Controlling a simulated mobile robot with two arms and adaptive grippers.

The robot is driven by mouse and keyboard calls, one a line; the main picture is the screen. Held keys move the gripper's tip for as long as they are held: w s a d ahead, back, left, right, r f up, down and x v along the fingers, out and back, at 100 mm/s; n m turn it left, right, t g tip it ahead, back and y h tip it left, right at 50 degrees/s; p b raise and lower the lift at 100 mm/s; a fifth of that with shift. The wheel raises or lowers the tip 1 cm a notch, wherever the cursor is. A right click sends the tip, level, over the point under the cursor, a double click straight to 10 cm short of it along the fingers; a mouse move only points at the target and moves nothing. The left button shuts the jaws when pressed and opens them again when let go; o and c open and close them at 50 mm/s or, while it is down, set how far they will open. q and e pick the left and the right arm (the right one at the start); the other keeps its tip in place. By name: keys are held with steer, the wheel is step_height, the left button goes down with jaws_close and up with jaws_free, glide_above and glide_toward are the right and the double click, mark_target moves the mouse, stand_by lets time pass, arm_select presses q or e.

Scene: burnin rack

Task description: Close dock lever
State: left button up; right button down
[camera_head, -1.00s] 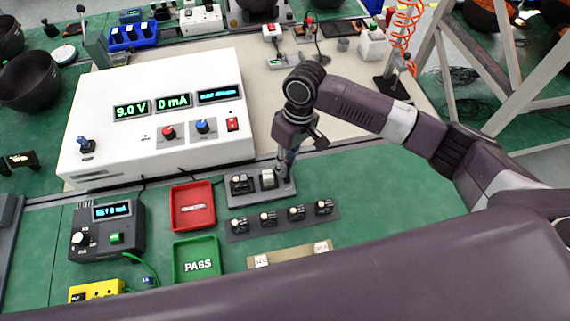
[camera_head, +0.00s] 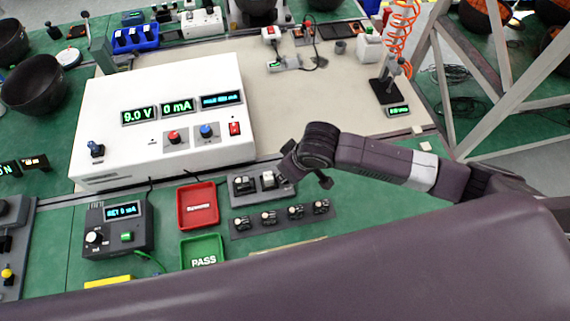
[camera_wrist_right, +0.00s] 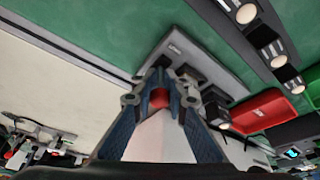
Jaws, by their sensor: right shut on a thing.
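The grey dock plate (camera_head: 240,197) lies on the green mat in front of the white supply box, with two small socket blocks on it. My right wrist covers its right end in the head view. In the right wrist view the dock plate (camera_wrist_right: 182,42) runs diagonally behind the fingers. My right gripper (camera_wrist_right: 160,97) is shut on a small red piece (camera_wrist_right: 158,98), which looks like the dock lever's tip. Most of the lever is hidden, so I cannot tell its angle. My left gripper is not in view.
A strip with several small parts (camera_head: 282,222) lies in front of the dock. A red tray (camera_head: 198,206) and a green PASS tray (camera_head: 203,250) are to its left. The white supply box (camera_head: 120,155) stands behind. Green mat to the right is clear.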

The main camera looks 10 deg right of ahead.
steer(key=shift+s+f+t, duration=0.1)
steer(key=shift+s+t, duration=0.35)
steer(key=shift+t, duration=0.55)
steer(key=shift+s+t+b, duration=0.2)
steer(key=shift+t+b, duration=0.25)
steer(key=shift+t, duration=0.45)
steer(key=c, duration=2.2)
jaws_free()
steer(key=v, duration=1.2)
steer(key=shift+s+d+f, duration=0.1)
steer(key=shift+s, duration=0.05)
